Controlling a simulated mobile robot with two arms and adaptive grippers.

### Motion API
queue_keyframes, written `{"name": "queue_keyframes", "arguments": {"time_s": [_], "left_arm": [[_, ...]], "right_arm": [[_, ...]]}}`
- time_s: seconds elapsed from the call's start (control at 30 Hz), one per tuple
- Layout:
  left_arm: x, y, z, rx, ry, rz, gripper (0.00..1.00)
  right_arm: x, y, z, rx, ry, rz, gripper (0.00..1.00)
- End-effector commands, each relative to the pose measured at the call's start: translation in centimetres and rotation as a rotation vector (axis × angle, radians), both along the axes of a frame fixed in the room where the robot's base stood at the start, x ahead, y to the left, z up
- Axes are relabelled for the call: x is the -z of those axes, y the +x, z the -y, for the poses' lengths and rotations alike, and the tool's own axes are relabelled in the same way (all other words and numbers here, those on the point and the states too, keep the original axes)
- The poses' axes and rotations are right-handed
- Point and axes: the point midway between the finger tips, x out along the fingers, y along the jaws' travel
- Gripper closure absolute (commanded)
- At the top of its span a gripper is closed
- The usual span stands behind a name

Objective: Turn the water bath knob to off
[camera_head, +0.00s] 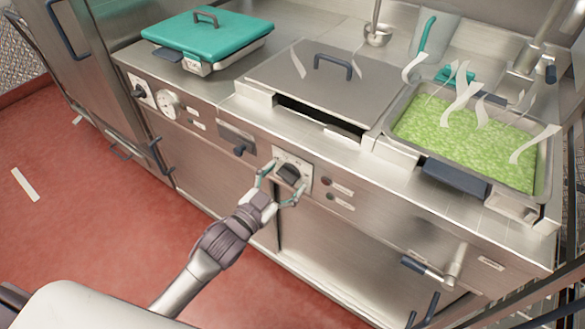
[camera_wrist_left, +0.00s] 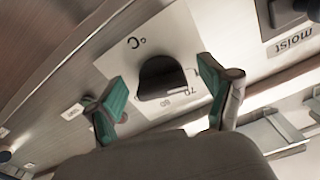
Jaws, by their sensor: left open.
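The water bath knob (camera_head: 289,174) is a dark round knob on a pale dial plate on the counter's front panel. In the left wrist view the knob (camera_wrist_left: 161,79) sits on a white plate marked "°C", with 70 and 80 readable near it. My left gripper (camera_head: 280,186) is open, with one finger on each side of the knob. In the left wrist view the green fingertips (camera_wrist_left: 160,95) stand apart, with gaps between them and the knob. Whether they touch the plate I cannot tell. My right gripper is not in view.
A covered steel bath (camera_head: 310,85) is above the panel. A steaming pan of green food (camera_head: 470,135) stands at right, a teal-lidded pan (camera_head: 208,38) at left. Red floor (camera_head: 100,200) is open at left.

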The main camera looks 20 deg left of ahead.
Motion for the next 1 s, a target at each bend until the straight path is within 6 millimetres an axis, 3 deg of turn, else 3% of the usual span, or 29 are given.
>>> {"name": "queue_keyframes", "arguments": {"time_s": [0.17,0.7,1.0], "left_arm": [[0.0,-0.1,0.0,0.0,0.001,0.0,0.18],[-0.1,-6.0,-2.2,0.0,0.003,-0.002,0.18],[0.0,-6.6,-2.4,0.0,0.002,0.002,0.18]], "right_arm": [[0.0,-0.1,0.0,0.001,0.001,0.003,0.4],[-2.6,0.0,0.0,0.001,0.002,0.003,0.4],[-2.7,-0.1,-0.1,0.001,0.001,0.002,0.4]]}}
